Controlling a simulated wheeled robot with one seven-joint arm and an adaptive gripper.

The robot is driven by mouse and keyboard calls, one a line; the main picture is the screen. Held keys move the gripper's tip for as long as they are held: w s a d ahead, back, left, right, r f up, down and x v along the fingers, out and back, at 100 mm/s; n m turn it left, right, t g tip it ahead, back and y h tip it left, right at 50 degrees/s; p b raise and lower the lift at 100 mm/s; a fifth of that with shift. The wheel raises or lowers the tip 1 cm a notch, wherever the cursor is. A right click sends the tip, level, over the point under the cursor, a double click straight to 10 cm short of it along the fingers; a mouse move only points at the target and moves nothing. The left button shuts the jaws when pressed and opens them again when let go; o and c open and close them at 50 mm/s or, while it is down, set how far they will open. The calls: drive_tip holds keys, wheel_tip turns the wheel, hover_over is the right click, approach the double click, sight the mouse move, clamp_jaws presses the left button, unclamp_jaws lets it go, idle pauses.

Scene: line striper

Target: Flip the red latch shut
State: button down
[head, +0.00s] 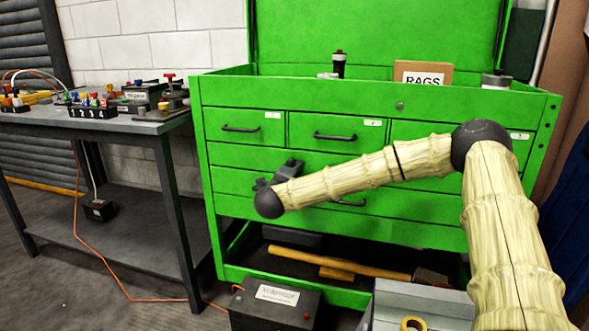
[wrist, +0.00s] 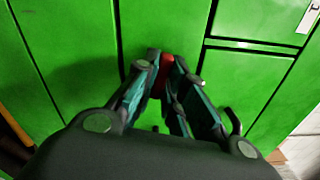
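My gripper (wrist: 166,62) is in front of the green cabinet's drawers. Its fingertips are close together in the wrist view. A small red piece (wrist: 165,70) shows in the narrow gap between them; I cannot tell whether it is the latch, or whether the fingers press on it. In the head view my gripper (head: 279,175) is a small dark shape at the left of the drawer fronts, beyond the wrist joint. No red latch can be made out on the cabinet there. A red T-shaped handle (head: 169,76) stands on a device on the workbench at the left, far from my gripper.
The green cabinet (head: 375,98) carries a RAGS box (head: 423,75) on top. A long-handled tool (head: 335,264) lies on its lower shelf. A labelled black box (head: 275,302) stands on the floor in front. The workbench (head: 128,124) holds coloured switches. An orange cord (head: 92,247) hangs below.

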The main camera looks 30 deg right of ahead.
drive_tip(key=shift+r+p, duration=0.1)
drive_tip(key=shift+p, duration=0.2)
drive_tip(key=shift+a+r+n+p, duration=0.1)
drive_tip(key=shift+r+n+p, duration=0.05)
drive_tip(key=shift+n+p, duration=1.15)
drive_tip(key=shift+p, duration=0.4)
drive_tip(key=shift+f, duration=0.35)
drive_tip(key=c, duration=1.5)
unclamp_jaws()
